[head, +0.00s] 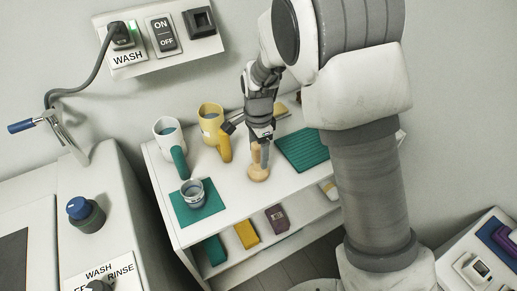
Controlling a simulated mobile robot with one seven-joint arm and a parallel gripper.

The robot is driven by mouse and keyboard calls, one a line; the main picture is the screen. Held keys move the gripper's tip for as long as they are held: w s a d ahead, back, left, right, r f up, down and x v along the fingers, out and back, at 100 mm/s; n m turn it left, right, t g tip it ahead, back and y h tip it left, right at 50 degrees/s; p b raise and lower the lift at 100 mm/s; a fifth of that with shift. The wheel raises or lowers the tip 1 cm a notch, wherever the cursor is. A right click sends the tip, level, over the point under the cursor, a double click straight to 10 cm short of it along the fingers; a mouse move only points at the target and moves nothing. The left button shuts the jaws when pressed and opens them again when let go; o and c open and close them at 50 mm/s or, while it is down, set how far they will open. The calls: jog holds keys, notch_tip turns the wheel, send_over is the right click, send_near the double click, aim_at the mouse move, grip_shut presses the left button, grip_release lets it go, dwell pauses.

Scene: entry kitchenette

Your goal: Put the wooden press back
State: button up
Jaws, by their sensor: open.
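The wooden press (258,173), pale wood with a rounded wide base, stands upright on the white shelf top, right of the cups. My gripper (262,143) is directly above it, pointing down. Its jaws are open, with a fingertip reaching down beside the upper part of the press. The top of the press is partly hidden by the gripper, so I cannot tell whether they touch. A teal ribbed mat (303,149) lies to the right of the press.
A white mug (168,135) and a yellow mug (211,119) stand behind left. A small cup (192,190) sits on a teal mat (198,210) at front left. The lower shelf holds packets, including a yellow one (246,234). The shelf's front middle is clear.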

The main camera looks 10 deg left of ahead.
notch_tip(320, 180, up, 17)
jog(key=p, duration=0.1)
jog(key=s+d+r+n+t+y, duration=0.1)
jog(key=s+d+r+n, duration=0.1)
jog(key=s+d+r, duration=0.3)
jog(key=s+d+r+n+t, duration=0.1)
jog(key=s+d+r+n, duration=0.25)
jog(key=d, duration=0.45)
jog(key=s+d+n+t+h, duration=0.1)
jog(key=s+d+n+t, duration=0.2)
jog(key=s+d+n, duration=0.2)
jog(key=s+d, duration=0.3)
jog(key=s, duration=0.4)
jog(key=shift+d+f+n+t, duration=0.3)
jog(key=shift+d+f+n, duration=0.05)
jog(key=shift+f, duration=0.05)
